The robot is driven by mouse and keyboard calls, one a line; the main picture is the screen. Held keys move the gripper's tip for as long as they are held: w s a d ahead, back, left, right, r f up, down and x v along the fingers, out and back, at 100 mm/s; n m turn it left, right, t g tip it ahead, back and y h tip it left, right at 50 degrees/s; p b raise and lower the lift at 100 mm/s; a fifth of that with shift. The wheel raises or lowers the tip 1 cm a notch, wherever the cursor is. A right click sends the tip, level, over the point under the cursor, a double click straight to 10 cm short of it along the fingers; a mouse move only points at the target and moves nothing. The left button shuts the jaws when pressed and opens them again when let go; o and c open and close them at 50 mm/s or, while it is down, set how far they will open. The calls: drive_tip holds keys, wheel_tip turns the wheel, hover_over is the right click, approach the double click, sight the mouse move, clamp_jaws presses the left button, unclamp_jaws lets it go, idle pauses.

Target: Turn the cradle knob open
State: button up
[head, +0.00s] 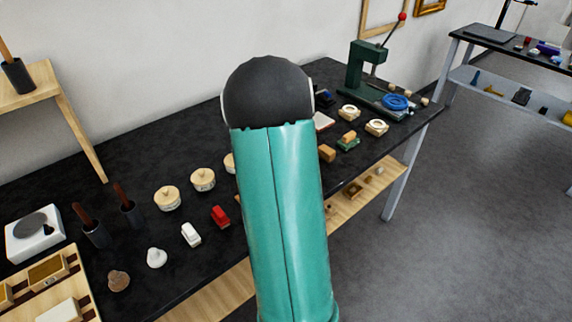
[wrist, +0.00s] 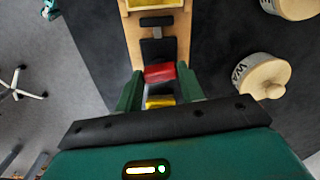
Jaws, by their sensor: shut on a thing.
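In the wrist view, a wooden cradle (wrist: 137,40) with black pads along its middle stretches away from my gripper (wrist: 159,70). A red piece, which looks like the cradle knob (wrist: 160,74), sits at its near end between my two green fingers. The fingers are shut on this red piece, one on each side. A yellow piece (wrist: 160,102) shows below it, closer to my palm. The knob's angle is hard to read. In the head view my own arm covers the cradle and my gripper.
Round pale tins marked WAX (wrist: 262,76) stand right of the cradle. A green press (head: 366,75) stands at the back right.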

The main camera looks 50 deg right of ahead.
drive_tip(key=shift+m, duration=0.8)
drive_tip(key=o, duration=1)
wheel_tip(320, 180, up, 14)
drive_tip(key=shift+f, duration=0.1)
